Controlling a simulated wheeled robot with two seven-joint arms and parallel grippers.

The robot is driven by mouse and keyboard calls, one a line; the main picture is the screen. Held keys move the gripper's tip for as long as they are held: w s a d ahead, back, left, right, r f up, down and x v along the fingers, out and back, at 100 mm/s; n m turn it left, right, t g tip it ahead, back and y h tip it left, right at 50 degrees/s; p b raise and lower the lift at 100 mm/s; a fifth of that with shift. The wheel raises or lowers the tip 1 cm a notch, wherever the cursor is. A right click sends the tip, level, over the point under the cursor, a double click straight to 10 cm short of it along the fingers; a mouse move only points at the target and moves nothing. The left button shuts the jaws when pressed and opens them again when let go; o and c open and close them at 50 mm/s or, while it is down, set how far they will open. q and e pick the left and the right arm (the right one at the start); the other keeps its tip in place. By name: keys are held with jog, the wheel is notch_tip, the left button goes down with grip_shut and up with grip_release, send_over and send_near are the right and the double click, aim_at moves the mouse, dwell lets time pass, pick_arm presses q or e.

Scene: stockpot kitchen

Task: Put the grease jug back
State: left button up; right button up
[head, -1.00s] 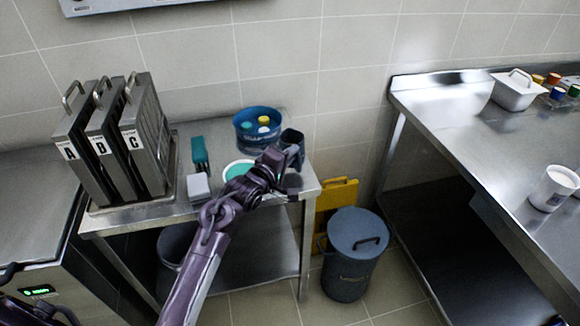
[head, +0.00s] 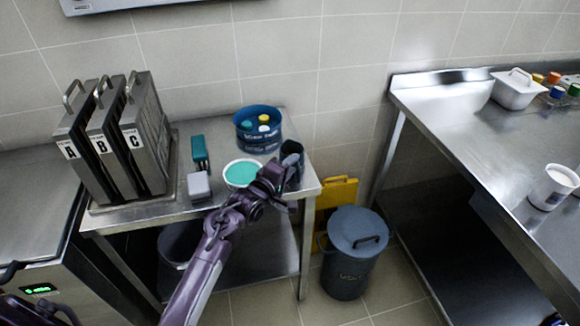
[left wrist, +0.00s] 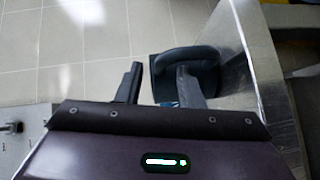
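The dark grease jug (head: 292,155) is at the right end of the small steel side table (head: 180,208), next to a round tub with a green top. It looks upright; its base is hidden behind my gripper. My left gripper (head: 284,188) is at the jug's near side. In the left wrist view the fingers (left wrist: 158,84) are spread. One finger overlaps the jug (left wrist: 165,62), and the other is left of it with a gap. I cannot tell whether the overlapping finger touches the jug. My right gripper is not in view.
A green-topped tub (head: 242,172), a blue bucket with bottles (head: 258,142), a green brush-like item (head: 200,152) and a grey block (head: 198,187) crowd the side table. Filter racks A, B, C (head: 110,140) stand left. A lidded grey bin (head: 352,255) stands on the floor right.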

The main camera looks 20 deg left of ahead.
pick_arm(q)
jog(key=shift+r, duration=0.1)
jog(key=shift+s+a, duration=0.1)
jog(key=shift+s, duration=0.2)
jog(key=b+v, duration=0.1)
jog(key=v, duration=1)
jog(key=s+d+f+m+g+y, duration=0.1)
jog(key=s+f+m+g, duration=0.15)
jog(key=f, duration=0.95)
jog(key=s+d+f+m+g, duration=0.1)
jog(key=s+f+g, duration=0.15)
jog(key=f, duration=0.95)
jog(key=s+d+f+m+g, duration=0.1)
jog(key=s+f+m+g, duration=0.1)
jog(key=s+f, duration=0.4)
jog(key=s+f+m+g, duration=0.15)
jog(key=s+f, duration=0.25)
jog(key=f, duration=0.5)
jog(key=s+a+f+m+g+y, duration=0.1)
jog(key=s+f+m+g, duration=0.2)
jog(key=s+f, duration=0.4)
jog(key=s+f+m+g+y, duration=0.1)
jog(key=s+f+m+g, duration=0.2)
jog(key=s, duration=1.8)
notch_tip(320, 180, down, 5)
jog(key=m, duration=0.3)
jog(key=shift+s+a+f+m+y, duration=0.2)
jog(key=shift+s+a+m+y, duration=0.1)
jog(key=shift+s+a, duration=0.1)
